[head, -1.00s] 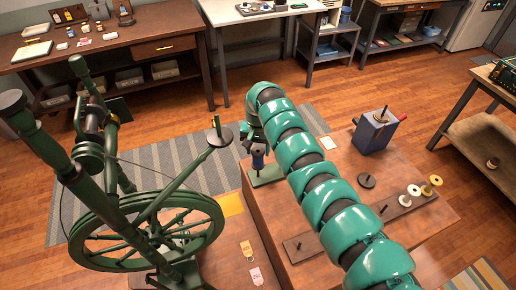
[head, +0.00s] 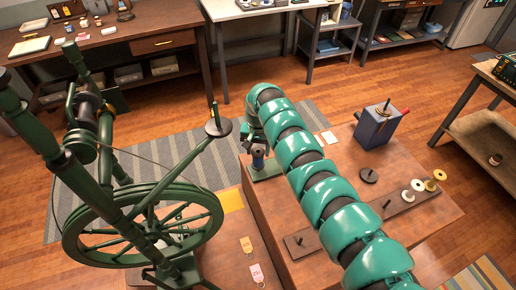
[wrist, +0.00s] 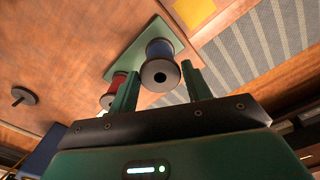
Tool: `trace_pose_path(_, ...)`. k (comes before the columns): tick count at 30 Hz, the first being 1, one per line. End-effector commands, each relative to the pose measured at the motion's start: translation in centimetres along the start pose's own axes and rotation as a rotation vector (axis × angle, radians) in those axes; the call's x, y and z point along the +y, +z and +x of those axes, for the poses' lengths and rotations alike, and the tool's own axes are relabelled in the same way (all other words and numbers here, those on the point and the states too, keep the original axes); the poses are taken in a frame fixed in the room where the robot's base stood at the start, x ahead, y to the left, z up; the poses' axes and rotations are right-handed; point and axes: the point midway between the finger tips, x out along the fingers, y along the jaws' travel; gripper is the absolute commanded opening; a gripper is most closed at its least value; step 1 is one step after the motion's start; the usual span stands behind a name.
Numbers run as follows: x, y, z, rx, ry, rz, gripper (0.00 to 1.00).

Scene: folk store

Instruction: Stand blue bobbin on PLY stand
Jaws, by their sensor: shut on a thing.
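I cannot tell whether the bobbin touches the plate. A red bobbin (wrist: 115,90) is beside it, left of my left finger in the wrist view. No PLY lettering is readable. In the head view my arm hides part of the gripper.
A pegged board (head: 345,222) holds white and yellow spools at its right end. A dark disc with a peg (head: 369,176) and a blue box (head: 377,127) stand on the worktop. A large green spinning wheel (head: 145,225) is close on the left. Tags (head: 257,272) lie beside it.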

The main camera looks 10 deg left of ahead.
Motion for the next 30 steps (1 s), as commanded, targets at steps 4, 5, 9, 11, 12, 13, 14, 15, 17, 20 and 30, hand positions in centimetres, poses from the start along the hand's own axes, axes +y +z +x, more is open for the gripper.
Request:
trace_pose_path(4,0.0,0.0,0.7,0.000,0.000,0.000,0.38)
trace_pose_path(5,0.0,0.0,0.8,0.000,0.000,0.000,0.38)
trace_pose_path(9,0.0,0.0,1.3,0.000,0.000,0.000,0.38)
trace_pose_path(11,0.0,0.0,1.5,-0.001,0.000,0.000,0.38)
trace_pose_path(12,0.0,0.0,1.7,-0.001,0.000,0.000,0.38)
trace_pose_path(13,0.0,0.0,1.8,-0.001,0.000,0.000,0.38)
trace_pose_path(14,0.0,0.0,1.9,-0.001,0.001,0.000,0.38)
trace_pose_path(15,0.0,0.0,2.0,-0.001,0.001,0.000,0.38)
trace_pose_path(17,0.0,0.0,2.3,-0.001,0.001,0.000,0.38)
trace_pose_path(20,0.0,0.0,2.6,-0.001,0.001,0.000,0.38)
trace_pose_path(30,0.0,0.0,3.2,-0.001,0.001,0.000,0.38)
